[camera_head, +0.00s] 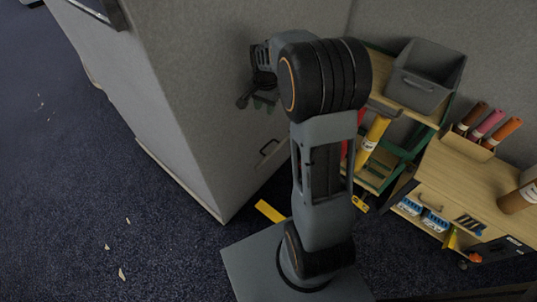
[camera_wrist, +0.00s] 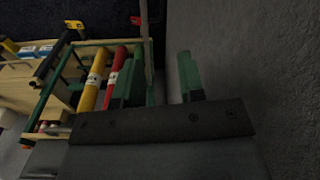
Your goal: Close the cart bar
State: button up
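The cart (camera_head: 418,139), with a green frame and wooden shelves, stands right of my arm in the head view. It also shows at upper left in the wrist view (camera_wrist: 70,84). A thin grey upright bar (camera_wrist: 147,45) stands by the cart's edge in the wrist view; I cannot tell whether it is the cart bar. My gripper (camera_head: 263,102) is raised beside the grey panel, left of the cart. Its green fingers (camera_wrist: 162,88) are apart with nothing clearly held between them. My arm hides part of the cart in the head view.
A large grey panel (camera_head: 205,70) with a dark handle (camera_head: 268,147) stands close to my gripper. A grey bin (camera_head: 428,75) sits on the cart. A wooden cabinet (camera_head: 465,185) is at right. Carpet at left is mostly clear.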

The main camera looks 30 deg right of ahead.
jog(key=m+b, duration=0.2)
jog(key=b, duration=0.1)
send_near(269, 143)
jog(key=shift+g, duration=0.3)
jog(key=f+b, duration=0.1)
jog(key=f, duration=0.1)
jog(key=f+b, duration=0.2)
jog(key=f, duration=0.1)
jog(key=f+b, duration=0.1)
jog(key=f, duration=0.2)
jog(key=shift+w+f+b, duration=0.25)
jog(key=shift+w+b, duration=0.05)
jog(key=shift+b, duration=0.1)
grip_shut()
